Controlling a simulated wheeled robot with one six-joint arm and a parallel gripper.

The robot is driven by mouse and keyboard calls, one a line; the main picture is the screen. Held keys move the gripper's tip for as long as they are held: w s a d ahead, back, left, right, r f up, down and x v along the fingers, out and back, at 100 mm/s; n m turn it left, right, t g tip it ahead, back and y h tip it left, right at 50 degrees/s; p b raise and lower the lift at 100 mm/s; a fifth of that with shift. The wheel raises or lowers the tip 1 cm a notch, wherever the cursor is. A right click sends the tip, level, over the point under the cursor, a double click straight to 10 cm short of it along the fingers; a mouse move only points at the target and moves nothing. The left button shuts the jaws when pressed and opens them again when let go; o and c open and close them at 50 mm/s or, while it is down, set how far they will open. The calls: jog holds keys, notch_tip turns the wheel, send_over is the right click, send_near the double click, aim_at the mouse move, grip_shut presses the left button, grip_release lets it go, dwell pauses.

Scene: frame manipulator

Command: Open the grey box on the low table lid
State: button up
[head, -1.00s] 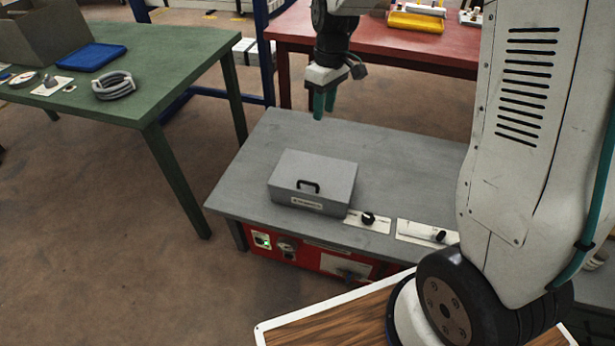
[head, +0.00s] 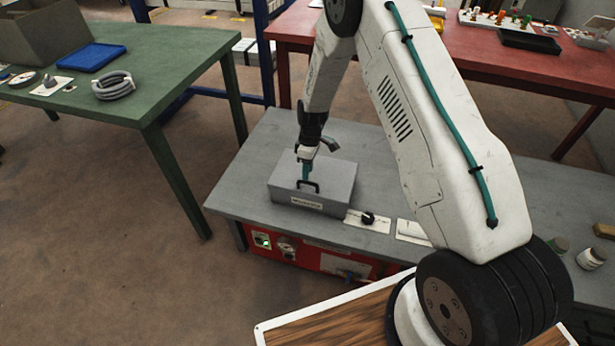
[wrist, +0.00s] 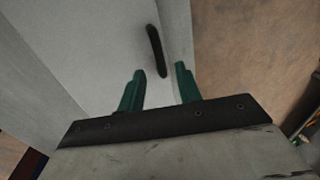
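The grey box (head: 340,183) stands shut on the low grey table (head: 262,160), with a black handle (head: 308,186) at the front of its lid and a label on its front face. In the wrist view the handle (wrist: 157,50) lies ahead of my fingertips, in line with the space between them. My gripper (head: 306,174) points down over the lid, close to the handle. Its two green fingers (wrist: 160,82) are apart with nothing between them. Whether a fingertip touches the handle or lid cannot be told.
A panel with a black knob (head: 368,218) lies right of the box, with another plate (head: 412,232) beside it. A green table (head: 170,50) stands left, a red table (head: 480,62) behind. Small containers (head: 591,257) stand at the right.

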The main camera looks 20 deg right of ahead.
jog(key=shift+s+a+f, duration=0.1)
jog(key=shift+s+f, duration=0.05)
jog(key=shift+f, duration=0.7)
jog(key=shift+s+a+f, duration=0.1)
jog(key=shift+f, duration=0.75)
jog(key=shift+c, duration=0.2)
grip_shut()
jog(key=shift+r, duration=0.15)
